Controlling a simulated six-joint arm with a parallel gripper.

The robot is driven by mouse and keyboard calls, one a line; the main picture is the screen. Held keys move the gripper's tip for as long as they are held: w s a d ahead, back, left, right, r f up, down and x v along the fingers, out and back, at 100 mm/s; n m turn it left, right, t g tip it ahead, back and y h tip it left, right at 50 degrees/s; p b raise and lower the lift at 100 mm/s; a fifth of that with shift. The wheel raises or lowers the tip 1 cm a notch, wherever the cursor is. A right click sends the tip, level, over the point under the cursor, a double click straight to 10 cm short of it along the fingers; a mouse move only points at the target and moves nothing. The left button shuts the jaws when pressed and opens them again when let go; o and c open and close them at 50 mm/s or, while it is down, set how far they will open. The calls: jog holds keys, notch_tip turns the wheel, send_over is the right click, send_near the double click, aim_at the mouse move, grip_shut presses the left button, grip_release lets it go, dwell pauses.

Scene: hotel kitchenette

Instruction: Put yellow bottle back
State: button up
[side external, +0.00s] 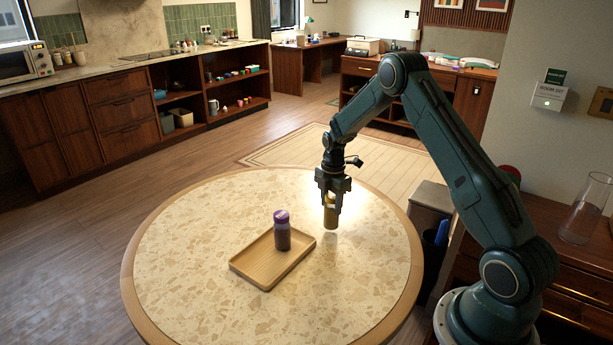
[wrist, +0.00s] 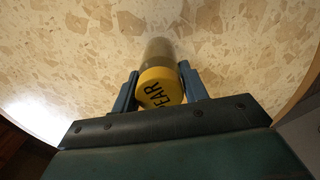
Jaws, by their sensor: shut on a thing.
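The yellow bottle (side external: 330,214) is upright between the fingers of my gripper (side external: 332,196), over the right part of the round table. Its yellow lid with dark lettering, partly readable as "EAR", shows in the wrist view (wrist: 160,88). My gripper also shows in the wrist view (wrist: 158,85), with one blue finger on each side of the lid, shut on it. I cannot tell for sure whether the bottle's base touches the table. A wooden tray (side external: 262,268) lies left of the gripper. A purple-lidded bottle (side external: 282,236) stands on the tray.
The round speckled table (side external: 190,255) is clear around the tray and under my gripper. A grey bin (side external: 432,203) stands beyond the table's right edge. A glass vase (side external: 583,212) is on the cabinet at far right.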

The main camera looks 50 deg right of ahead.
jog(key=shift+f, duration=0.65)
jog(key=shift+f, duration=0.15)
jog(key=o, duration=1.1)
notch_tip(320, 180, up, 12)
jog(key=shift+f, duration=0.1)
jog(key=shift+r, duration=0.25)
jog(key=shift+r, duration=0.1)
